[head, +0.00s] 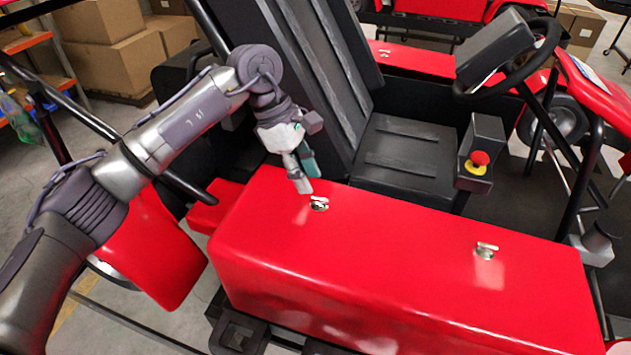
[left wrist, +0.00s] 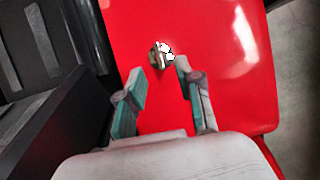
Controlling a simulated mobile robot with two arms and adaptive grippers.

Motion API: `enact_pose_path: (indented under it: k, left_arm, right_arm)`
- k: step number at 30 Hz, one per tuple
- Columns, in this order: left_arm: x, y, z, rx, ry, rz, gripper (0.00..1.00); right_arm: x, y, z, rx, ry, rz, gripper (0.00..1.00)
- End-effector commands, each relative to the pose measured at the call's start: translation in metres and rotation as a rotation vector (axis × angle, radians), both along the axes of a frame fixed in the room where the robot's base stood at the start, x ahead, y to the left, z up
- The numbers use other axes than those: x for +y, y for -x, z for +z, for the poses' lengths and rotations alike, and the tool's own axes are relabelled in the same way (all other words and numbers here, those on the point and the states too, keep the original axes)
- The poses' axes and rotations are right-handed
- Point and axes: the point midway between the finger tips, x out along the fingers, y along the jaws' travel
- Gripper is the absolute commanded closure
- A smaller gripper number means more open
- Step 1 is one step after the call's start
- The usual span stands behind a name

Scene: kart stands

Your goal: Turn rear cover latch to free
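A red cover (head: 400,265) lies along the near side of the kart, with two small metal latches on top. The rear latch (head: 319,204) is at the left, by the seat-back end; the other latch (head: 487,251) is at the right. My left gripper (head: 307,186) points down just behind and above the rear latch. In the left wrist view my left gripper (left wrist: 159,75) has its two fingers apart with nothing between them. The rear latch (left wrist: 160,54) shows just past the fingertips, over the red cover (left wrist: 215,50); contact cannot be made out. My right gripper is not seen.
The black seat (head: 405,155) and its tall back stand behind the cover. A box with a red stop button (head: 478,160) and the steering wheel (head: 510,65) are at the right. Cardboard boxes (head: 110,55) stand behind at left. The cover's top is otherwise clear.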

Motion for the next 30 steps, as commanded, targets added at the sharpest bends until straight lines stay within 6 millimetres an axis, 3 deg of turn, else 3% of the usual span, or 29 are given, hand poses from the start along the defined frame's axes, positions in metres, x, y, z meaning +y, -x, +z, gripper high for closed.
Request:
enact_pose_path:
  k: [8,12,19,20,26,30]
  left_arm:
    - [-0.014,0.005,-0.034,0.001,0.001,0.001,0.65]
    - [-0.016,0.005,-0.04,0.001,0.001,0.001,0.65]
    - [-0.016,0.005,-0.041,-0.001,0.001,0.0,0.65]
    - [-0.016,0.005,-0.041,-0.001,0.001,0.0,0.66]
    - [-0.016,0.005,-0.041,0.0,0.001,0.001,1.0]
    - [-0.016,0.005,-0.041,0.0,0.001,0.001,1.0]
  right_arm:
    - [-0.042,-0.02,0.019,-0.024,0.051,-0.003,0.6]
    - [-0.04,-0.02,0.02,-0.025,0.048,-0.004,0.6]
    - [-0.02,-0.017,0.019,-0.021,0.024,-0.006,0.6]
    - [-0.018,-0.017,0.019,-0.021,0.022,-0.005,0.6]
    - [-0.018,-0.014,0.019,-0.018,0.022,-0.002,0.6]
    - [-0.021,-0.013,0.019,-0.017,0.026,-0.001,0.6]
